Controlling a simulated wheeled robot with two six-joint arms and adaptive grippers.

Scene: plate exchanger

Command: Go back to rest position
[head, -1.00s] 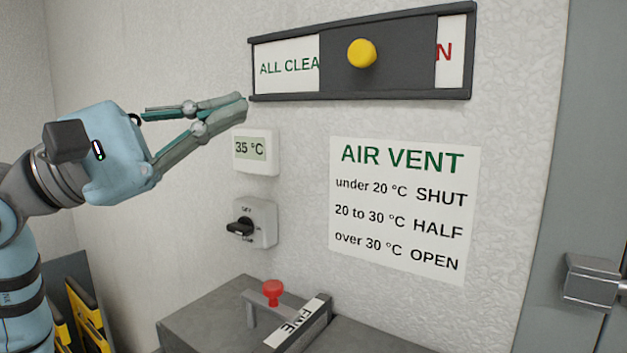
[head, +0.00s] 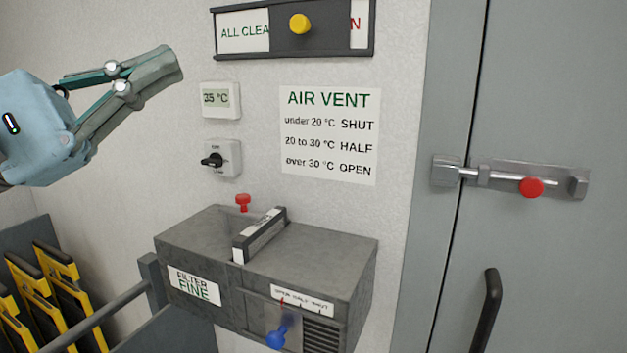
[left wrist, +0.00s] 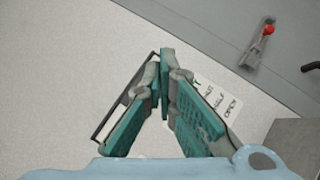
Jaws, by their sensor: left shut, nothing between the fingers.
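My left gripper (head: 167,66) is at the upper left of the head view, in front of the light wall. Its fingers are closed together with nothing between them. It also shows in the left wrist view (left wrist: 163,62), fingertips meeting, with the wall behind. It is apart from the temperature display (head: 221,98), which reads 35 °C, and from the slide sign (head: 316,45) with a yellow knob (head: 300,23). The sign reads "ALL CLEA" at left and "N" at right. My right gripper is not in view.
A grey filter box (head: 330,243) with a blue knob (head: 276,338) stands below the AIR VENT notice (head: 329,134). A black rotary switch (head: 221,158) is on the wall. A door with a red-knobbed bolt (head: 531,187) is at right. Yellow-black frames (head: 62,290) stand lower left.

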